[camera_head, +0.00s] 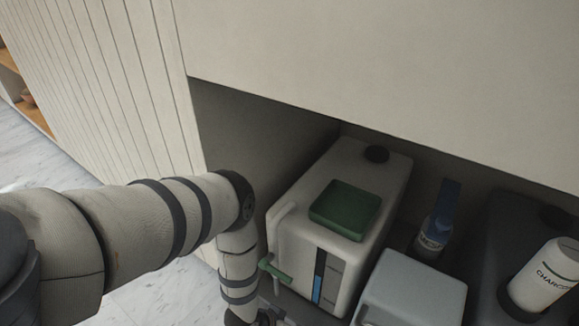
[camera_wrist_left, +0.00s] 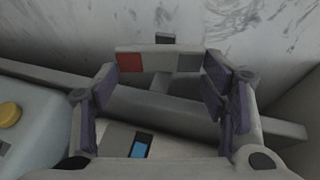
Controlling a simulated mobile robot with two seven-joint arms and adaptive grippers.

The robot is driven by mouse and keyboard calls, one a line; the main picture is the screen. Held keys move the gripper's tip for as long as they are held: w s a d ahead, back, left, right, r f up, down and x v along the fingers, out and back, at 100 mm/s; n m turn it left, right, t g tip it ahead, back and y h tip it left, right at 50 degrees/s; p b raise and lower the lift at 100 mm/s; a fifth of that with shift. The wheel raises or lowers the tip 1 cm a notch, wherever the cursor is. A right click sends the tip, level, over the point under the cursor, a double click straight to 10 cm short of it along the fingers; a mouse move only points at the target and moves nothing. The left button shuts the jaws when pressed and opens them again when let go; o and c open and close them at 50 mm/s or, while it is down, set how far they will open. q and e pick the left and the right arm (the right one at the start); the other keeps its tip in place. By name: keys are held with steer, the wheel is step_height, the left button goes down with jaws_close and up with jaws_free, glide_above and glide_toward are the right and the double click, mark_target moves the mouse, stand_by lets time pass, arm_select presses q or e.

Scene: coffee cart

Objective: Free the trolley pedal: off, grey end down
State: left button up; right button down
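The trolley pedal (camera_wrist_left: 158,61) shows in the left wrist view as a pale bar with a red end (camera_wrist_left: 130,62) on the left and a grey end (camera_wrist_left: 190,63) on the right. I cannot tell which end is lower. My left gripper (camera_wrist_left: 160,78) is open. Its fingers stand apart near the two ends of the pedal, and I cannot tell whether they touch it. In the head view my left arm reaches down at the cart's front, with its gripper mostly cut off at the bottom edge. The pedal is not visible there, nor is my right gripper.
A white canister (camera_head: 345,262) with a green pad (camera_head: 345,209) and a green-handled tap (camera_head: 275,271) stands beside my arm. A grey box (camera_head: 415,290) and bottles stand to its right.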

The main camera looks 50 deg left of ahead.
arm_select(q)
steer(key=o, duration=0.4)
steer(key=v, duration=0.7)
steer(key=shift+s+a+r, duration=0.1)
steer(key=shift+r, duration=0.15)
